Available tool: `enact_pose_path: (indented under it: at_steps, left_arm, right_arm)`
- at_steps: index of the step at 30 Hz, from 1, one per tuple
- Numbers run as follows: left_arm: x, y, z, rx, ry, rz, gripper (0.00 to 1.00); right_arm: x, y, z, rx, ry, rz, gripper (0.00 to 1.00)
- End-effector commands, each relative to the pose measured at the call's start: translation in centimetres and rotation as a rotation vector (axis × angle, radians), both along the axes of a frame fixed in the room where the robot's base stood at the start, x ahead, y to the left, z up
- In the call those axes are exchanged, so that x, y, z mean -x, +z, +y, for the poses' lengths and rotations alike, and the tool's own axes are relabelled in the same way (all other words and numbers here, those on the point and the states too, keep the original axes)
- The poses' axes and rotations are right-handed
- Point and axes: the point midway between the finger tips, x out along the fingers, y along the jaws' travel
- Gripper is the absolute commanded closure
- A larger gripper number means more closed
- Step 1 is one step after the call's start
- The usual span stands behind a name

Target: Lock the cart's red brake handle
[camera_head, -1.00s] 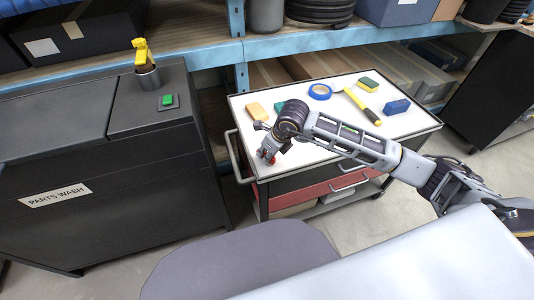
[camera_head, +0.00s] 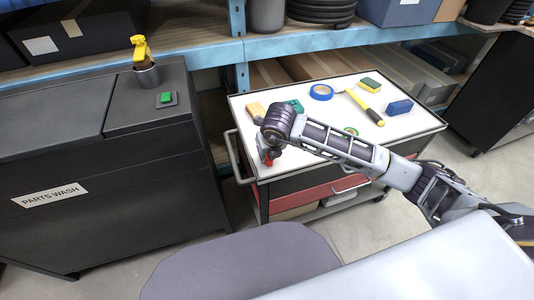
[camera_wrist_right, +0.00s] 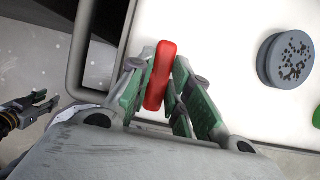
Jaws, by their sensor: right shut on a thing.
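The cart (camera_head: 298,173) has a white top with a dark rim. Its red brake handle (camera_head: 270,158) is at the near left corner, partly hidden by my right gripper (camera_head: 265,150). In the right wrist view, the red handle (camera_wrist_right: 160,75) lies between the green-padded fingers of my right gripper (camera_wrist_right: 157,92), which is shut on it. The handle points away from the palm; its base is hidden. A dark gripper, apparently my left one (camera_wrist_right: 45,104), shows small at the left edge of that view, away from the cart; its jaw opening is unclear.
A tubular push rail (camera_head: 236,158) runs along the left side. A dark parts washer (camera_head: 110,190) stands left, shelving behind.

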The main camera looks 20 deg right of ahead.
Motion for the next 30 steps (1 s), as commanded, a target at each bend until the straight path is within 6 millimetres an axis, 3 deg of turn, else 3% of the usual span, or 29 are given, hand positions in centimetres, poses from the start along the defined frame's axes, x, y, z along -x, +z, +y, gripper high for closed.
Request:
enact_pose_path:
  at_steps: [15,16,20,30]
  left_arm:
    - [-0.08,0.35,-0.09,0.001,-0.001,0.001,0.60]
    - [-0.09,0.35,-0.08,0.001,-0.001,0.001,0.60]
    - [-0.09,0.35,-0.08,0.001,-0.001,0.000,0.60]
    - [0.08,0.28,-0.13,0.001,0.001,0.003,0.60]
  right_arm:
    - [-0.01,0.00,-0.03,0.000,-0.024,0.001,1.00]
    - [-0.01,0.00,-0.03,0.000,-0.024,0.001,0.78]
    - [-0.01,0.00,-0.02,0.000,-0.023,0.001,0.61]
    - [0.01,0.03,0.00,0.000,-0.021,0.000,0.59]
